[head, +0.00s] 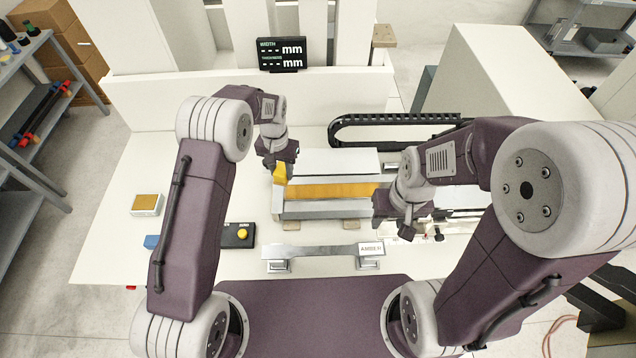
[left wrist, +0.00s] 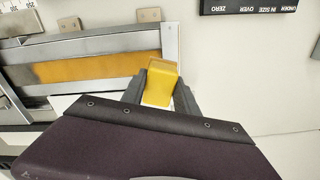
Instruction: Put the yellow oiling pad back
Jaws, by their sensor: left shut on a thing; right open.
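The yellow oiling pad (head: 280,174) is a small yellow block. My left gripper (head: 278,160) is shut on it, at the left end of a grey fixture (head: 300,210) with an orange-yellow strip (head: 330,191) along it. In the left wrist view the pad (left wrist: 161,80) sits between the two dark fingers of that gripper (left wrist: 160,92), beside the strip's end (left wrist: 125,67). I cannot tell whether the pad touches the fixture. My right gripper (head: 392,220) is open and empty near the fixture's right end.
A small white box with an orange-yellow top (head: 146,205) stands at the table's left. A black box with a yellow button (head: 240,235) and a metal bar on two supports (head: 320,252) lie in front. A dark display (head: 282,54) stands behind. The table's left side is mostly clear.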

